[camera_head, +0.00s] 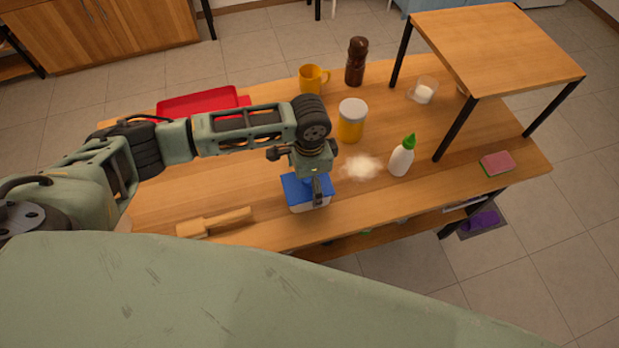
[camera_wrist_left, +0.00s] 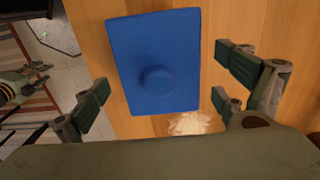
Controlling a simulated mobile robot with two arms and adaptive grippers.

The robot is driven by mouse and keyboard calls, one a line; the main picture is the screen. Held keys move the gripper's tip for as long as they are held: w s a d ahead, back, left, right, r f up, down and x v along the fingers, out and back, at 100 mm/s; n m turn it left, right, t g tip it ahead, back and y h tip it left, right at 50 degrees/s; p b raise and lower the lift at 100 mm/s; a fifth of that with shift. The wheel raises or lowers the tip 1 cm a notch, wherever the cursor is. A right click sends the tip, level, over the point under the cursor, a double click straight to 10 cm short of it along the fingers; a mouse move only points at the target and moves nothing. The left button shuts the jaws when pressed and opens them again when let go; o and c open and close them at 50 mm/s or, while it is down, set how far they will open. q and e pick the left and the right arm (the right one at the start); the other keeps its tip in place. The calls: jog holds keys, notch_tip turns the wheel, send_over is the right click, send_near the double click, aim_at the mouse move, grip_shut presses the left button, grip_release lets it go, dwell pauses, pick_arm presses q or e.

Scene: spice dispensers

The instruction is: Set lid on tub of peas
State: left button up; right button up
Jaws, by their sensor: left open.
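The blue lid (camera_head: 308,185) lies flat over the pale tub (camera_head: 309,208) near the front edge of the table; whether it is fully seated I cannot tell. The peas are not visible. In the left wrist view the blue lid (camera_wrist_left: 155,62) shows from above with its round knob. My left gripper (camera_head: 312,180) is over the lid. In the left wrist view its fingers (camera_wrist_left: 160,85) are spread wide, empty, with the lid between and beyond them. What looks like my right gripper (camera_wrist_left: 38,72) shows small at the left edge, away from the table.
A wooden brush (camera_head: 215,222) lies left of the tub. White powder (camera_head: 362,168), a green-tipped bottle (camera_head: 401,158) and a yellow jar (camera_head: 351,122) are to its right. A red tray (camera_head: 200,102), a mug (camera_head: 312,79) and a pepper mill (camera_head: 356,62) stand farther back.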

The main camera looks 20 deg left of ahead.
pick_arm(q)
jog(key=shift+r, duration=0.3)
notch_tip(320, 180, up, 12)
jog(key=b, duration=0.2)
dwell(0.6)
